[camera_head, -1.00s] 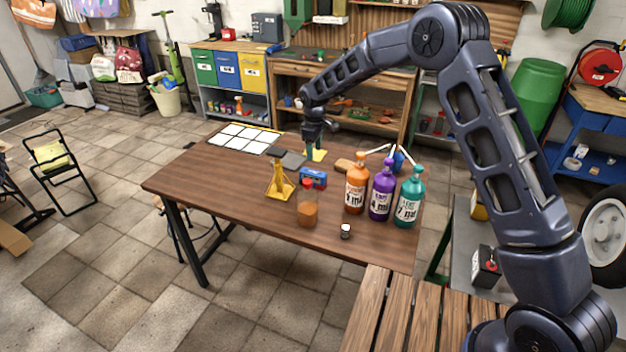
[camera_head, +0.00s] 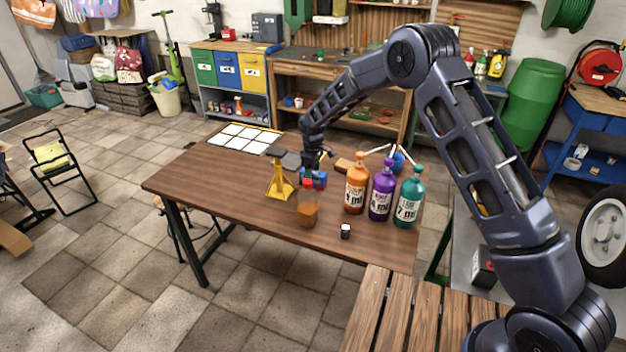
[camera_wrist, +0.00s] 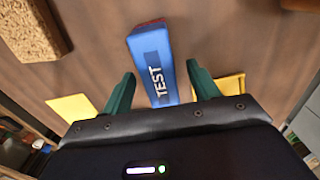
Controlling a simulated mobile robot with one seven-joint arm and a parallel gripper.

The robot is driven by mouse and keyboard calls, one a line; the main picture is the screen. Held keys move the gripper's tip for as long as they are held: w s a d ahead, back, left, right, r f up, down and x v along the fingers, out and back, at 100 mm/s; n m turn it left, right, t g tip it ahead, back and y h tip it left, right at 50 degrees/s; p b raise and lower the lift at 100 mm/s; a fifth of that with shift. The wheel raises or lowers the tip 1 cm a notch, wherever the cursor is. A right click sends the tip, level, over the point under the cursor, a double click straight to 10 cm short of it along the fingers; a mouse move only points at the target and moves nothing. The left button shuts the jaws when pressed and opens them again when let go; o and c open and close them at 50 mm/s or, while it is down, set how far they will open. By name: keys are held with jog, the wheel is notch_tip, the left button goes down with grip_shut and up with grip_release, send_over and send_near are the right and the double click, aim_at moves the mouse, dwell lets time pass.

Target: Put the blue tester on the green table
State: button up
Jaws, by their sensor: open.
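The blue tester (camera_head: 318,180) lies on the brown wooden table (camera_head: 215,190), partly hidden in the head view by my gripper (camera_head: 312,165). In the wrist view the tester (camera_wrist: 153,62) shows as a blue block with "TEST" in white letters and a red edge at its far end. My gripper (camera_wrist: 163,90) is open, with one green finger on each side of the tester's near end.
A yellow jack stand (camera_head: 280,182) and an orange-brown jar (camera_head: 307,208) stand close to the tester. Orange (camera_head: 356,185), purple (camera_head: 381,190) and teal (camera_head: 409,198) bottles stand to the right. A brown block (camera_wrist: 32,28) lies nearby.

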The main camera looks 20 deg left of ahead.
jog(key=shift+f, duration=0.55)
jog(key=shift+f, duration=0.25)
dwell(0.4)
